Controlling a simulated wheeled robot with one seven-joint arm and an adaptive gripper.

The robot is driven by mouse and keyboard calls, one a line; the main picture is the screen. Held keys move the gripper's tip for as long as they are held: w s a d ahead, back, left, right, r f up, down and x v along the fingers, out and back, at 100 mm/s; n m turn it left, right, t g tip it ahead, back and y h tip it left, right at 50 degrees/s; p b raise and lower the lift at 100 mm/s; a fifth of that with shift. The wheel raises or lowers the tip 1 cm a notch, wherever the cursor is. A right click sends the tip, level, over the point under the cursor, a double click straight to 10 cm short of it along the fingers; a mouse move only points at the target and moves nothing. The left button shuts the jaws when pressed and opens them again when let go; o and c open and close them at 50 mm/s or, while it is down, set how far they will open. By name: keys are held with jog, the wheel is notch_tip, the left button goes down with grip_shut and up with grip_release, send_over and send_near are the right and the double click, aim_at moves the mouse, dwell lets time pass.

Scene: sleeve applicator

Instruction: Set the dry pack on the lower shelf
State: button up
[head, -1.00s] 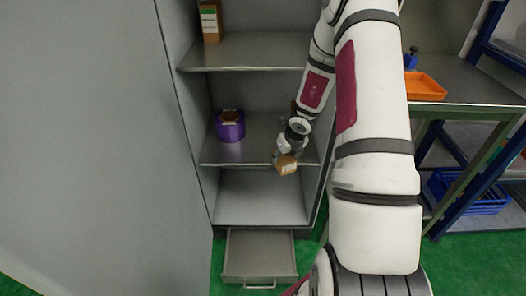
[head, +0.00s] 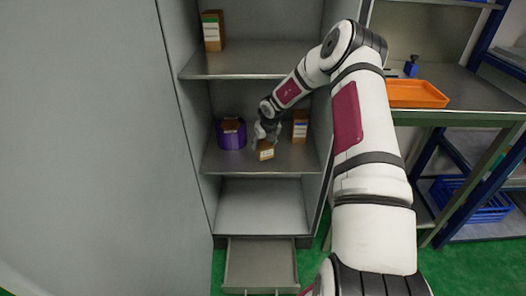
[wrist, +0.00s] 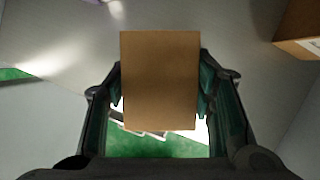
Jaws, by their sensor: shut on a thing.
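My gripper (head: 266,141) is shut on a small brown box with a white label (head: 266,154), which appears to be the dry pack. In the wrist view the box (wrist: 160,82) sits between the two fingers (wrist: 160,90), its plain brown face toward the camera. In the head view it shows over the middle shelf (head: 225,164), near the front edge. Whether it touches the shelf cannot be told. An upper shelf (head: 255,58) is above, and a bottom shelf (head: 262,208) is below.
A purple round container (head: 231,136) stands left of my gripper on the middle shelf. Another brown box (head: 300,126) stands to its right, also in the wrist view (wrist: 298,28). A box (head: 212,32) stands on the upper shelf. An open drawer (head: 260,265) juts out below.

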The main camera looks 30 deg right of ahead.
jog(key=shift+f+b, duration=0.3)
jog(key=shift+f, duration=1.25)
jog(key=shift+f, duration=0.15)
jog(key=o, duration=1.2)
jog(key=shift+o, duration=0.2)
jog(key=p+v, duration=0.2)
jog(key=v, duration=1)
jog(key=shift+p, duration=0.4)
